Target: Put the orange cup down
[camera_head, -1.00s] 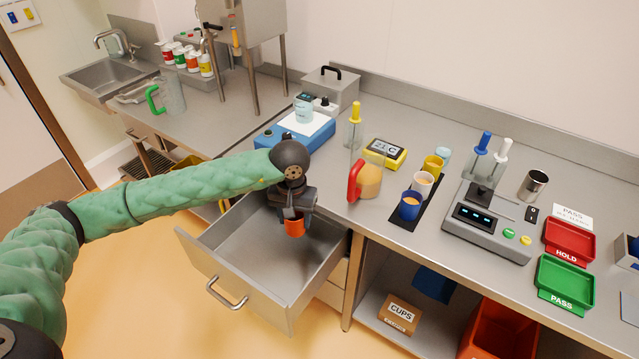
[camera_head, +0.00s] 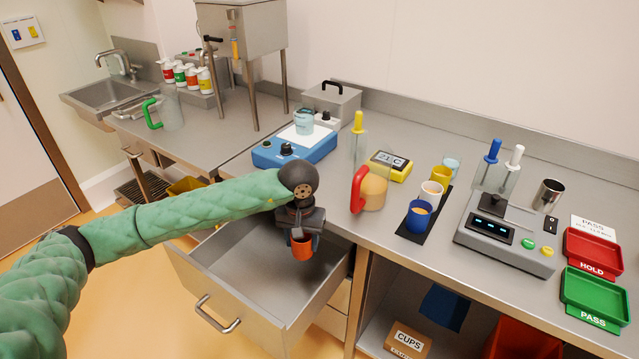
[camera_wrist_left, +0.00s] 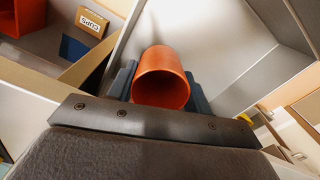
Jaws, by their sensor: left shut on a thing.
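The orange cup (camera_head: 302,247) is held by my left gripper (camera_head: 301,235) over the open drawer (camera_head: 240,265). In the left wrist view the cup (camera_wrist_left: 161,78) sits between the two dark fingers of the gripper (camera_wrist_left: 163,88), with its round mouth toward the camera. The gripper is shut on the cup. The cup looks roughly upright and close to the drawer's inside. I cannot tell whether its base touches the drawer floor. My right gripper is not in view.
Above the drawer, the counter holds a blue stirrer (camera_head: 295,145), a red-handled jug (camera_head: 371,190) and a dark strip (camera_head: 424,226) with several cups. A scale (camera_head: 505,240) and red and green trays stand right. The visible drawer floor is bare.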

